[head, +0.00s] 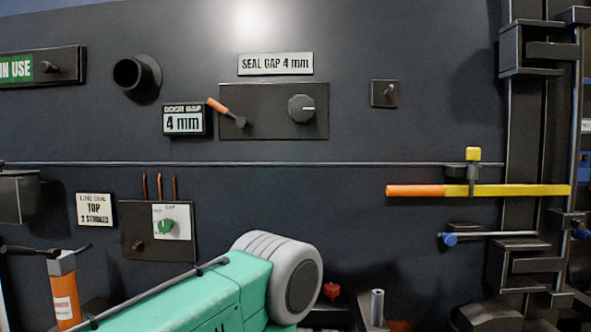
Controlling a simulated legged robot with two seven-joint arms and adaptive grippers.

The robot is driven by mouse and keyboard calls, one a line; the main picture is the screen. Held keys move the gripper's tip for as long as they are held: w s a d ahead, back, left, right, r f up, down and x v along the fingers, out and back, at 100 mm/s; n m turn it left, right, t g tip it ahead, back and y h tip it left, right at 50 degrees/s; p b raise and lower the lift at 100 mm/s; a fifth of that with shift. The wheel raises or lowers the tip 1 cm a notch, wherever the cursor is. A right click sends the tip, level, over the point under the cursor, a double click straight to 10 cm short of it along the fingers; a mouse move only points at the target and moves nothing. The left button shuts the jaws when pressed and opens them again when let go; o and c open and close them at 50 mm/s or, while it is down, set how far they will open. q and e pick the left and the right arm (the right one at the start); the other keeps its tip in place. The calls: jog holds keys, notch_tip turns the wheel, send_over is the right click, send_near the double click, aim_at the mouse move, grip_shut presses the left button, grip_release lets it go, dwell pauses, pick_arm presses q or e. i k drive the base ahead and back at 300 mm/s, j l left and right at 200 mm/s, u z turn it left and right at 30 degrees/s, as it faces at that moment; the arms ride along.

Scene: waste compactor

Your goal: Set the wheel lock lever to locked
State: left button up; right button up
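No lever in the head view carries a readable wheel lock label, so I cannot tell which one is the wheel lock lever. A short orange-tipped lever (226,111) tilts up to the left on the dark panel under the SEAL GAP sign. A long yellow bar with an orange grip (415,190) lies level at the right, crossing the dark upright frame. Neither of my grippers shows in this view.
A teal body (180,297) with a grey wheel-like end (291,277) fills the lower middle. An orange cylinder (65,290) stands at lower left. A dark knob (301,108) sits beside the orange-tipped lever.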

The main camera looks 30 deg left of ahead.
aim_at(241, 122)
jog(key=u, duration=1.5)
